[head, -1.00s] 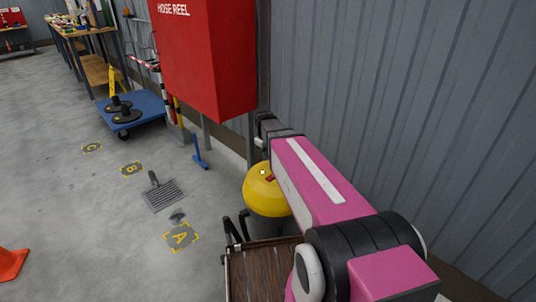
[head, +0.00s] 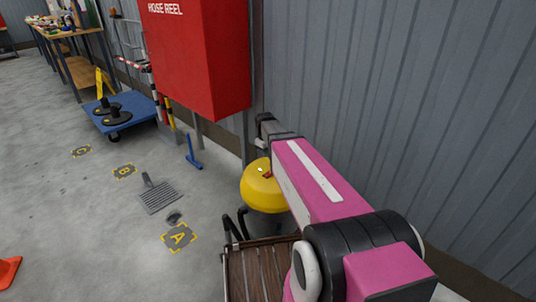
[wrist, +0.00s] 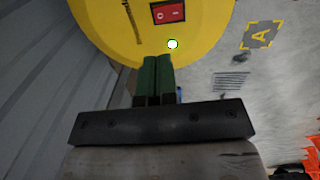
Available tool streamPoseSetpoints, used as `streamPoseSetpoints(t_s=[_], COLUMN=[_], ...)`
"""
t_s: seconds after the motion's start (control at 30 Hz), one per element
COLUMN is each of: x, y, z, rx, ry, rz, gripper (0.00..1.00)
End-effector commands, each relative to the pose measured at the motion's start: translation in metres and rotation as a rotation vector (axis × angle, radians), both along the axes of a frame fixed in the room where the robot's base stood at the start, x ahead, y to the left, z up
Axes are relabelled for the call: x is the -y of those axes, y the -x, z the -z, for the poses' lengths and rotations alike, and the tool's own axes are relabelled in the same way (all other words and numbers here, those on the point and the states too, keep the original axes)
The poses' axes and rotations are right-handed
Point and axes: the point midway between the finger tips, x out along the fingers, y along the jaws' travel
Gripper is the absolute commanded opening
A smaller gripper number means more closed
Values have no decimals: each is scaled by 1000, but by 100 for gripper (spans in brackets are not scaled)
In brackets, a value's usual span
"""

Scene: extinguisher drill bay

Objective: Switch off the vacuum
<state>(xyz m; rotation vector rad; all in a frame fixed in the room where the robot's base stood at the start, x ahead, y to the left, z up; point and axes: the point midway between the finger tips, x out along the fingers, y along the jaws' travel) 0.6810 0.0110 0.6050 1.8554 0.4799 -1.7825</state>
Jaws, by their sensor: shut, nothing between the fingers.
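The vacuum (head: 262,190) has a yellow domed top and a darker body, and stands by the wall beside my arm. Its yellow top (wrist: 215,25) fills the upper part of the wrist view. A red rocker switch (wrist: 168,12) in a black frame sits on that top; it shows small in the head view (head: 267,174). I cannot tell which way the rocker is tipped. My gripper (wrist: 157,60) is shut and empty, its green fingertips at the yellow top's lower edge in the picture, short of the switch. Contact cannot be told. A small pale spot shows near the fingertips.
A red hose reel cabinet (head: 195,60) hangs on the corrugated wall (head: 400,100) behind the vacuum. A brown slatted seat (head: 255,272) stands in front of it. A blue trolley (head: 122,112), a floor grate (head: 158,197) and an orange cone (head: 8,270) are to the left; open floor lies between.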

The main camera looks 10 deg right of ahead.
Motion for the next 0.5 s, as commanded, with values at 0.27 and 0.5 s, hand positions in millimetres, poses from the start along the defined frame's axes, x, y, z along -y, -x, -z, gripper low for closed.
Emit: streamPoseSetpoints(t_s=[0.27, 0.5], x=[5, 9], y=[-4, -7], z=[48, 87], rx=[-2, -2], ry=[0, 0], rz=[0, 0], gripper=[0, 0])
